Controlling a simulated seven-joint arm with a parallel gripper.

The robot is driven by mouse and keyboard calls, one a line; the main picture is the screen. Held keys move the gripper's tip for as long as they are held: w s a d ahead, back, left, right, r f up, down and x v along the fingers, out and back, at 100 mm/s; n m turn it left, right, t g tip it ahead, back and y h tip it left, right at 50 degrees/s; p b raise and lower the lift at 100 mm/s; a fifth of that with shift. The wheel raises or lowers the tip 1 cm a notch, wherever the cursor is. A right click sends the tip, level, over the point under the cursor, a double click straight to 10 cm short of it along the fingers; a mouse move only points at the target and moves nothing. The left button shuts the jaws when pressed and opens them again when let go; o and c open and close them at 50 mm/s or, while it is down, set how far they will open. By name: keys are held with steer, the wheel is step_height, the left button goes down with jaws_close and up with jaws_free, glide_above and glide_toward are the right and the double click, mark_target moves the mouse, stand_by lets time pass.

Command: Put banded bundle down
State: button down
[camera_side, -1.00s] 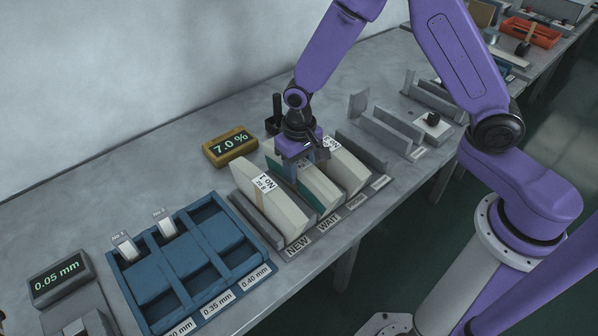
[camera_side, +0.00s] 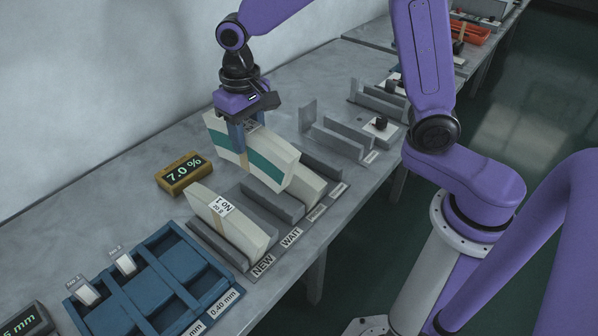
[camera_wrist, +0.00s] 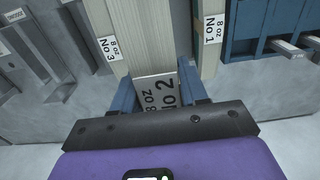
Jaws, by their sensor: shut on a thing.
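My gripper (camera_side: 238,137) is shut on a cream banded bundle with a green stripe (camera_side: 270,168). It holds the bundle up above the slotted grey rack (camera_side: 272,203). In the wrist view, the held bundle's label (camera_wrist: 158,94) reads "8 oz No 2", between my fingertips (camera_wrist: 160,92). The No 1 bundle (camera_side: 240,228), with a tan band, stands in the NEW slot. The No 3 bundle (camera_side: 306,186) stands farther right in the rack, partly hidden by the held bundle. The WAIT slot between them looks empty. Both neighbours' labels show in the wrist view.
A yellow meter (camera_side: 184,173) reading 7.0 % sits behind the rack. A blue compartment tray (camera_side: 150,285) with small tagged pieces is at the left. Grey upright holders (camera_side: 335,138) stand to the right. The rack's front lies near the table edge.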

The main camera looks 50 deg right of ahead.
mark_target(246, 125)
step_height(246, 125, up, 4)
steer(key=shift+f, duration=0.25)
steer(key=s+d, duration=1.4)
steer(key=d, duration=0.4)
steer(key=shift+w+d+f, duration=0.15)
steer(key=shift+w+f, duration=2.2)
steer(key=shift+f, duration=0.75)
steer(key=shift+w+d+f, duration=0.2)
steer(key=shift+w+f, duration=2.15)
steer(key=shift+f, duration=0.7)
steer(key=shift+w+d+f, duration=0.15)
steer(key=shift+w+f, duration=2.2)
steer(key=shift+f, duration=0.75)
steer(key=shift+f, duration=0.1)
